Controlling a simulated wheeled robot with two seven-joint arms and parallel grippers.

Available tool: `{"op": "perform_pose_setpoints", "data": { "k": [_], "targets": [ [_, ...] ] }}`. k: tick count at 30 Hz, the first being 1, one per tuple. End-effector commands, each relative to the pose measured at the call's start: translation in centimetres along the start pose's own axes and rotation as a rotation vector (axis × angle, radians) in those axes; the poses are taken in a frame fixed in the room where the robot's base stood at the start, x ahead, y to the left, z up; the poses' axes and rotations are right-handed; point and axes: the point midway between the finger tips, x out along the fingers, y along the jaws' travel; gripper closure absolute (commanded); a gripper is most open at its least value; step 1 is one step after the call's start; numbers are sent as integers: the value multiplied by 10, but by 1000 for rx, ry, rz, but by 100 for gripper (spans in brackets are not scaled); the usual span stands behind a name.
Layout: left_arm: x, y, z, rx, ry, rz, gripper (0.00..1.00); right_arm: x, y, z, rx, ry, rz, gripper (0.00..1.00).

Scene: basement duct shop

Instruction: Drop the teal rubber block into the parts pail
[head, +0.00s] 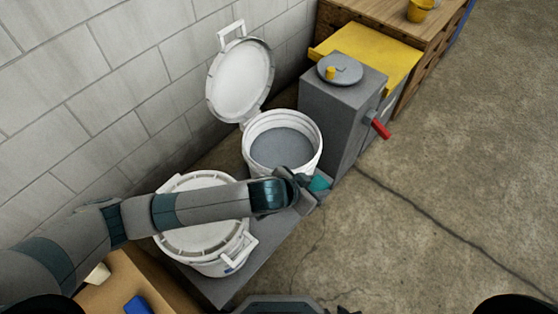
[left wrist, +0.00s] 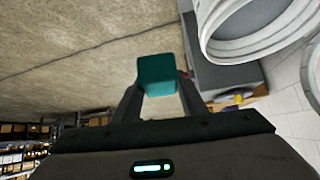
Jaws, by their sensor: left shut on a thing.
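The teal rubber block (head: 320,183) is at the tip of my left gripper (head: 306,182), beside the near right side of an open white pail (head: 314,150). In the left wrist view the teal block (left wrist: 158,75) sits between the two fingers of my left gripper (left wrist: 158,98), which is shut on it. The pail has its lid (head: 240,80) raised towards the wall and a grey interior. Its white rim shows at the upper right of the left wrist view (left wrist: 212,50). Of my right gripper, at most a dark tip shows at the bottom edge; its jaws cannot be made out.
A second white pail (head: 215,266) with its lid on stands nearer, partly under my left arm. A grey machine (head: 325,115) with a red handle (head: 380,128) stands right of the open pail. A block wall (head: 110,90) runs behind. The concrete floor at right is clear.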

Motion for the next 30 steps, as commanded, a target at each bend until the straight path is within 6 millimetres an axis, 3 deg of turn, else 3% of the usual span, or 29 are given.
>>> {"op": "perform_pose_setpoints", "data": {
  "k": [8, 14, 20, 30],
  "targets": [
    [-1, -1, -1, -2, 0, -2, 83, 0, 0, 0, 0, 0, 0, 69],
    [-10, -15, -8, -31, -2, -29, 83, 0, 0, 0, 0, 0, 0, 69],
    [-38, -52, -26, -107, -6, -102, 83, 0, 0, 0, 0, 0, 0, 69],
    [-124, -137, -54, -294, -14, -282, 83, 0, 0, 0, 0, 0, 0, 69]
  ]
}}
